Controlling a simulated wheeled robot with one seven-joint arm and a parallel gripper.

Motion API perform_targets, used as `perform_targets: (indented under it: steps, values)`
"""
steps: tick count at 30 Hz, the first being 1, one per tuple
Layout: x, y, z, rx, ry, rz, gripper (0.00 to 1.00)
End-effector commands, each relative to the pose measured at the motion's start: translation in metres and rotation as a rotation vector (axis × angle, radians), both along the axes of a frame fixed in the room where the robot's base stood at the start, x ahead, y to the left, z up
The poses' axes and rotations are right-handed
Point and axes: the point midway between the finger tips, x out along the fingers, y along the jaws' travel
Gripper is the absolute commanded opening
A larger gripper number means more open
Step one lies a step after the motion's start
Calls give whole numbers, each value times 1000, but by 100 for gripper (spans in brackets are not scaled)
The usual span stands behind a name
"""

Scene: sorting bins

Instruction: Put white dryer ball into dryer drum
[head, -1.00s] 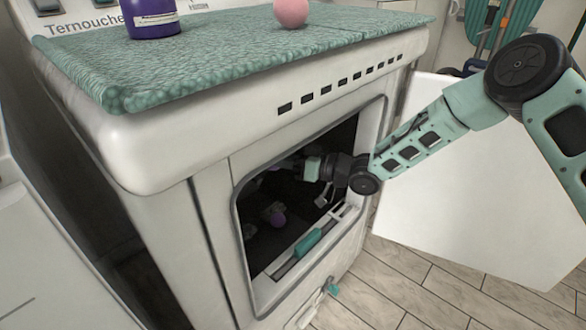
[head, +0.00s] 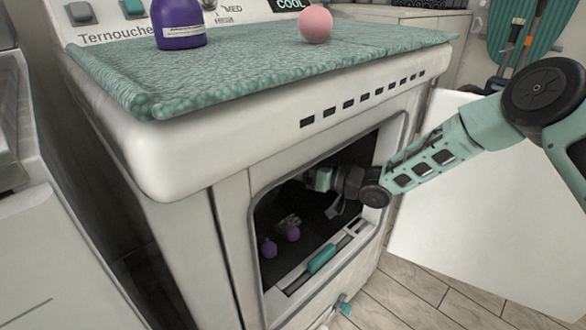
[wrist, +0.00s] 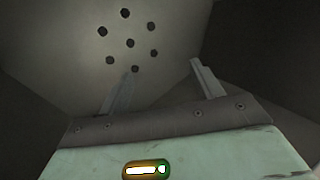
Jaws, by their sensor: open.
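The dryer drum (head: 268,212) shows as a dark interior behind the open front of the white dryer. My forearm reaches in through the opening from the right, and my gripper is inside; its fingertips are hard to see in the head view. In the wrist view my gripper (wrist: 164,67) has its two fingers apart with nothing between them, facing a pale drum wall with several round holes. I cannot make out a white dryer ball in my gripper.
Two purple balls (head: 269,247) lie in the drum near its mouth. A teal piece (head: 322,258) sits on the opening's lower edge. The open door (head: 440,225) stands to the right. A pink ball (head: 316,24) and a purple bottle (head: 179,24) stand on the teal-covered top.

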Motion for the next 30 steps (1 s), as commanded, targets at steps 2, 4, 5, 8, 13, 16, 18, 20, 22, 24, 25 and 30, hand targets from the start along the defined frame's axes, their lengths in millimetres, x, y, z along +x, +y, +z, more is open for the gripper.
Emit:
perform_targets:
  steps: [2,4,5,8,13,16,18,20,22,24,25,30]
  values:
    - [-1,-6,1,0,0,-1,65]
    - [-3,-14,2,-2,0,-2,65]
    - [-5,-19,2,-2,1,-2,65]
    - [-11,-39,3,-3,1,-2,65]
    - [-23,-78,4,-1,1,-4,65]
    - [-31,-101,5,-1,1,-4,65]
    - [-36,-115,5,-1,1,-3,65]
    - [-39,-127,5,-2,1,-3,65]
    - [-44,-139,5,1,1,-2,65]
    - [-46,-149,5,-1,0,-3,65]
    - [-47,-152,5,-1,0,-3,65]
    - [-52,-163,5,0,0,-1,65]
